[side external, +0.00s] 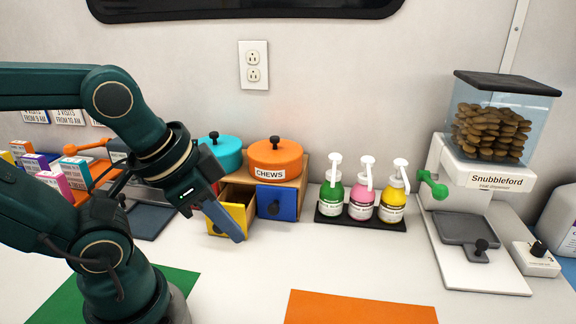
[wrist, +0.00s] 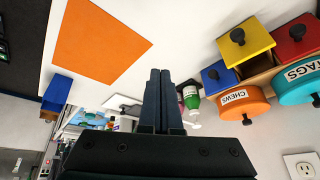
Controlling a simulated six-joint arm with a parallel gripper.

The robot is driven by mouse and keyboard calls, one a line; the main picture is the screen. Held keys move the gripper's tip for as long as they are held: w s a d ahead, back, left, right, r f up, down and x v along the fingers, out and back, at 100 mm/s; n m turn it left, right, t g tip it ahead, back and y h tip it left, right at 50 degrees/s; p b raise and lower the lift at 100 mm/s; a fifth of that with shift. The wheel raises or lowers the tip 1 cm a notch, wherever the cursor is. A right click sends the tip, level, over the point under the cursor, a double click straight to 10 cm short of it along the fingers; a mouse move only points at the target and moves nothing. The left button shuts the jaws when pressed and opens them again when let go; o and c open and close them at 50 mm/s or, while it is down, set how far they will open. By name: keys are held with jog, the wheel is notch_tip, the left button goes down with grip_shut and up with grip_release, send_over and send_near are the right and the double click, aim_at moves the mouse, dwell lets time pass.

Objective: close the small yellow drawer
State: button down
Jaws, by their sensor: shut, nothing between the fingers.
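The small yellow drawer (side external: 240,213) stands pulled out from the low wooden cabinet (side external: 303,178), its box open at the top. Its yellow front with a dark knob also shows in the wrist view (wrist: 256,40), at upper right. My gripper (side external: 238,238) is shut and empty, its fingers pointing down and right. In the side view the fingers overlap the drawer's front; in the wrist view (wrist: 160,72) they are apart from it, to its left. In the side view they hide part of the yellow front.
A blue drawer (side external: 285,204) beside it sits in the cabinet; a red drawer (wrist: 291,38) is on the other side. Orange (side external: 276,159) and teal (side external: 223,152) pots stand on top. Pump bottles (side external: 361,198) and a dispenser (side external: 470,205) stand right. The counter in front is mostly clear.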

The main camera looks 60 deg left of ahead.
jog(key=f+m+g+y, duration=0.1)
jog(key=f+m+y, duration=0.2)
jog(key=m, duration=0.8)
jog(key=d+f+m+g+y, duration=0.1)
jog(key=f+m+y, duration=0.3)
jog(key=m+y, duration=0.4)
jog(key=s+f+m+g+y, duration=0.1)
jog(key=f+m+g+y, duration=0.2)
jog(key=m, duration=1.2)
jog(key=shift+s+d+f+m+y, duration=0.15)
jog(key=shift+f+y, duration=0.25)
jog(key=shift+y, duration=0.4)
jog(key=shift+w+d+f+m+y, duration=0.15)
jog(key=shift+f+y, duration=0.2)
jog(key=shift+y, duration=0.45)
jog(key=shift+s+a+f+m+t, duration=0.15)
jog(key=shift+s+f+m+t, duration=0.15)
jog(key=shift+s+m+t, duration=0.15)
jog(key=shift+g, duration=0.25)
jog(key=a, duration=0.9)
jog(key=shift+w+a+f, duration=0.1)
jog(key=shift+w+a, duration=0.1)
jog(key=shift+a, duration=0.15)
jog(key=shift+w+a+f, duration=0.15)
jog(key=shift+w+a, duration=0.9)
jog(key=shift+w, duration=0.05)
jog(key=shift+w+a, duration=0.35)
jog(key=shift+w, duration=0.1)
